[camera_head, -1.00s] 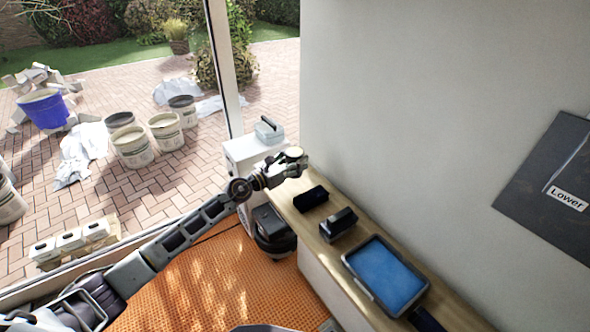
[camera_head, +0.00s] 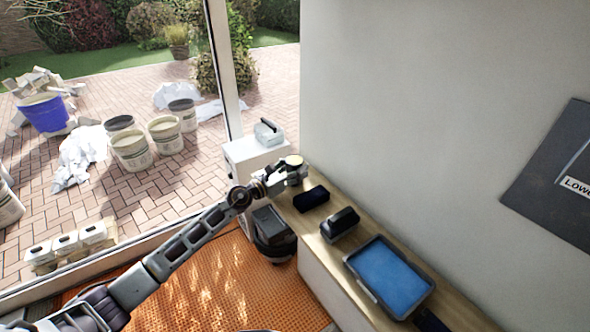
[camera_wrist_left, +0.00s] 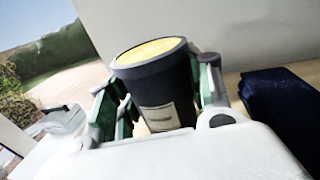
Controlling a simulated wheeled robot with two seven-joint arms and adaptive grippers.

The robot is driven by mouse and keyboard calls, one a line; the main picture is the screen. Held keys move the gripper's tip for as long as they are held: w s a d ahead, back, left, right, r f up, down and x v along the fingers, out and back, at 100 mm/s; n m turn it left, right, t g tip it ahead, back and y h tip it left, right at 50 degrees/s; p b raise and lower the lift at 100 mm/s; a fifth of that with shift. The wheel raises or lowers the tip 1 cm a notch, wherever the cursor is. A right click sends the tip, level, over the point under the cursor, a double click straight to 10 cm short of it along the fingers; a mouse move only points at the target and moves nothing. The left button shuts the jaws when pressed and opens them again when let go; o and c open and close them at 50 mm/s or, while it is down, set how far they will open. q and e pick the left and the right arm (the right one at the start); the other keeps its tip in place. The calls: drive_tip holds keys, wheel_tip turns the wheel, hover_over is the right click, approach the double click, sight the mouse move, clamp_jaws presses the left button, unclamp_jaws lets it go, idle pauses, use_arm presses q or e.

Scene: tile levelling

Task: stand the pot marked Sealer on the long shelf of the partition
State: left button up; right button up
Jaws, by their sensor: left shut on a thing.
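My left gripper (camera_head: 292,173) is shut on a small dark pot with a pale yellow top. In the left wrist view the pot (camera_wrist_left: 160,88) stands roughly upright between the fingers, with a pale label too blurred to read. In the head view only its round pale top (camera_head: 293,160) shows clearly. The pot is at the far end of the long wood-topped shelf (camera_head: 322,255) along the wall. I cannot tell whether its base touches the wood. My right gripper is not in view.
On the shelf, nearer than the pot, are a dark block (camera_head: 311,198), a black-handled tool (camera_head: 340,224) and a blue tray (camera_head: 385,274). A white cabinet (camera_head: 245,155) with a handled box (camera_head: 268,132) stands beside the far end. A dark bucket-like machine (camera_head: 272,240) is below.

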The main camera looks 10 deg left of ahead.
use_arm(q)
drive_tip(key=shift+f, duration=0.1)
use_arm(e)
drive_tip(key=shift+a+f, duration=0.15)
use_arm(q)
drive_tip(key=o, duration=1)
drive_tip(key=shift+o, duration=0.8)
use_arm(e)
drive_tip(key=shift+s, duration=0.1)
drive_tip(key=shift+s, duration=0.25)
use_arm(q)
drive_tip(key=shift+r, duration=0.2)
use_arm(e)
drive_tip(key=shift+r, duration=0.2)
